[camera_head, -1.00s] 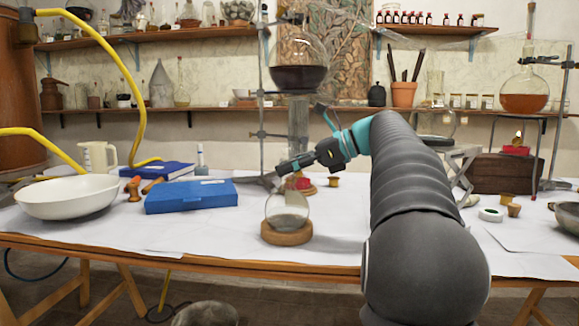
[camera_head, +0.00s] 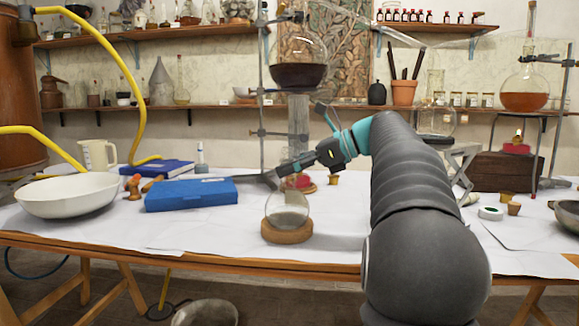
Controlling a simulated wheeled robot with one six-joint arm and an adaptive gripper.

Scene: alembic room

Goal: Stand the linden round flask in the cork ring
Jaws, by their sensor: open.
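A clear round flask (camera_head: 288,208) with greyish contents stands in the brown cork ring (camera_head: 287,231) near the front edge of the table, and it looks upright. My gripper (camera_head: 287,167) is open just above and behind the flask, apart from the ring. The upper part of the flask's neck is hard to make out against the background near my gripper. I cannot tell whether the fingers touch the neck.
A blue case (camera_head: 191,194) and a white bowl (camera_head: 67,195) lie to the left. A metal stand (camera_head: 262,130) holding a large dark-filled flask (camera_head: 298,70) rises behind my gripper.

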